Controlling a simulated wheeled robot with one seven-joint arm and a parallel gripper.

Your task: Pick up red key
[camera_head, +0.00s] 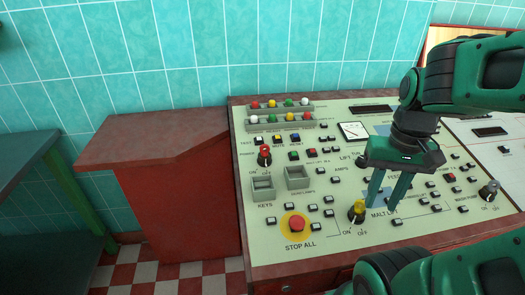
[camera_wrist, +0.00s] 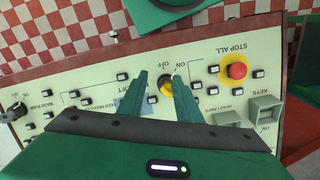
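The red key (camera_head: 265,153) stands upright in a switch marked ON and OFF at the left of the sloping control panel (camera_head: 345,190). I cannot make it out in the wrist view. My gripper (camera_head: 385,204) is over the lower middle of the panel, well to the right of the red key. Its two green fingers point down, apart, with nothing held between them. In the wrist view my gripper (camera_wrist: 160,74) shows open fingertips near the yellow key switch (camera_wrist: 166,88). The yellow key (camera_head: 359,210) is just left of the fingers in the head view; contact cannot be told.
Two grey boxes marked KEYS (camera_head: 263,187) and fuses or lamps (camera_head: 298,178) sit below the red key. A red stop button (camera_head: 297,224) on a yellow disc is near the front edge. Coloured lamp rows (camera_head: 280,111) are at the back.

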